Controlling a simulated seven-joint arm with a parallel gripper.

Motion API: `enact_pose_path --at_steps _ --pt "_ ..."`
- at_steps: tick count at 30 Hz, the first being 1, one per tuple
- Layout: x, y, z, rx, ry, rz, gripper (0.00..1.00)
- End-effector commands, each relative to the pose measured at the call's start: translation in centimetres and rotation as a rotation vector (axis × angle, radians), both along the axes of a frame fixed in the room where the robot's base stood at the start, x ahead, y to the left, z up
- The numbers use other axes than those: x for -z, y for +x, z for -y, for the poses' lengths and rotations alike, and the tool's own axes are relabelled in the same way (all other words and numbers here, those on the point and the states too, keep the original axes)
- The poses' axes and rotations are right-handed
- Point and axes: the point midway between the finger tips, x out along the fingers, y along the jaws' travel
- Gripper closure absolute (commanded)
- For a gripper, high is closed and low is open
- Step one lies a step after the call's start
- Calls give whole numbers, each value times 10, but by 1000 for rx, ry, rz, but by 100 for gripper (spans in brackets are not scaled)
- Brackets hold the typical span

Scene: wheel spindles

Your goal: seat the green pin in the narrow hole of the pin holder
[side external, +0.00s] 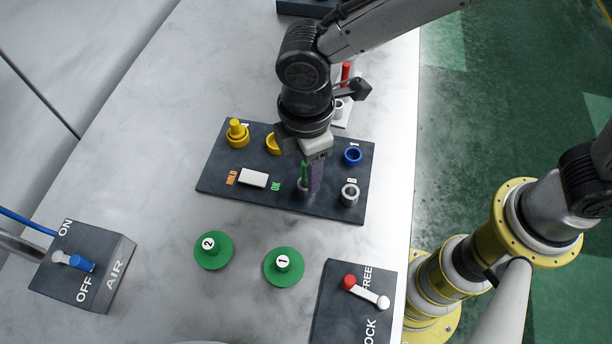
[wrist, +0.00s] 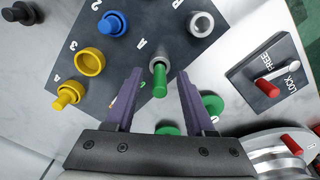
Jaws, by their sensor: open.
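The green pin (wrist: 160,82) stands in a grey collar (wrist: 161,60) near the letter A on the dark board. It also shows in the side view (side external: 304,172), partly hidden by a finger. My gripper (wrist: 159,76) is open, its purple fingers on either side of the pin with gaps visible in the wrist view. In the side view my gripper (side external: 311,182) points down at the board, low over that collar. A small white block (side external: 341,116) behind the board, with a red pin (side external: 345,71) and a grey ring, may be the pin holder; my arm partly hides it.
The dark board (side external: 215,182) also carries yellow cups, one with a yellow peg (side external: 236,128), a blue ring (side external: 352,155), a grey collar (side external: 349,194) at B and a white switch (side external: 253,178). Green discs (side external: 213,251), a FREE/LOCK lever box (side external: 340,310) and an AIR box (side external: 100,275) stand in front.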

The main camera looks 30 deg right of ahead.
Motion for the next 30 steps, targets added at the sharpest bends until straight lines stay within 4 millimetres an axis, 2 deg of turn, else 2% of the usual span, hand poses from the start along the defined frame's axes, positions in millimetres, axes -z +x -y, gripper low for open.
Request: enact_pose_path --at_steps 6,15,30 --pt "1 0 0 0 0 0 46" --pt "0 0 0 0 0 0 100" --pt "-2 1 0 0 2 2 100"
